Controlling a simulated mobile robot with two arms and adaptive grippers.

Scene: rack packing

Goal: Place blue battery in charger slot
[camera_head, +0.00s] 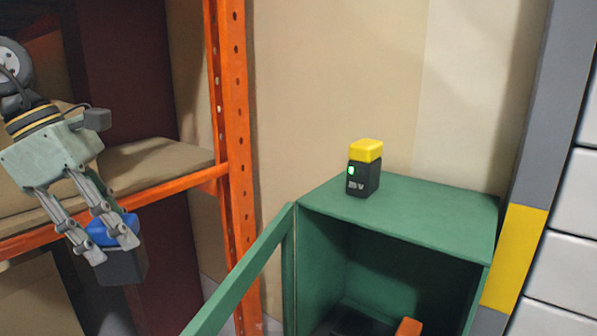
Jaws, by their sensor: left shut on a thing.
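The blue battery, with a blue top (112,228) and a dark grey body (124,266), hangs at the left in the head view. My left gripper (113,250) is shut on its blue top and holds it up in the air, in front of the orange rack. A green cabinet (455,210) stands at the lower right with its front open. A dark slot-like part (350,318) shows inside at the bottom, but I cannot tell whether it is the charger. My right gripper is not in view.
A yellow-topped black battery (363,180) with a green light stands on the cabinet. The cabinet's open green door (245,272) projects toward the lower left. An orange rack post (232,120) stands between. An orange thing (408,327) shows inside the cabinet.

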